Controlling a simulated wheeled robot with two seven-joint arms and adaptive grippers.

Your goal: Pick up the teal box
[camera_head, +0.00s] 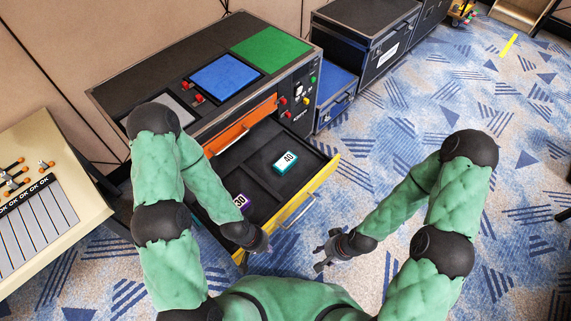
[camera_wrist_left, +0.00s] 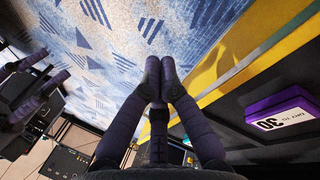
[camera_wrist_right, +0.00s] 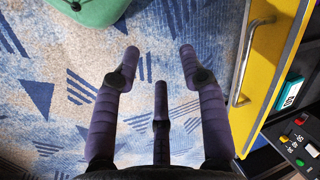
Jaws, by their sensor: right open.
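The teal box (camera_head: 285,162), with a white label reading 40, lies in the right part of the open yellow-fronted drawer (camera_head: 322,186). It also shows in the right wrist view (camera_wrist_right: 290,92), beyond the yellow front. My right gripper (camera_head: 322,260) is open and empty outside the drawer, in front of its handle and over the carpet; its spread fingers show in the right wrist view (camera_wrist_right: 160,54). My left gripper (camera_head: 262,245) is at the drawer's near left corner, partly hidden in the head view. In the left wrist view its fingertips (camera_wrist_left: 160,65) are together with nothing between them.
A purple box (camera_head: 240,202) labelled 30 lies in the drawer's near left part, close to my left gripper. Dividers split the drawer. An orange drawer (camera_head: 240,127) sits above it. A slanted button panel (camera_head: 45,215) stands at left. Carpet to the right is clear.

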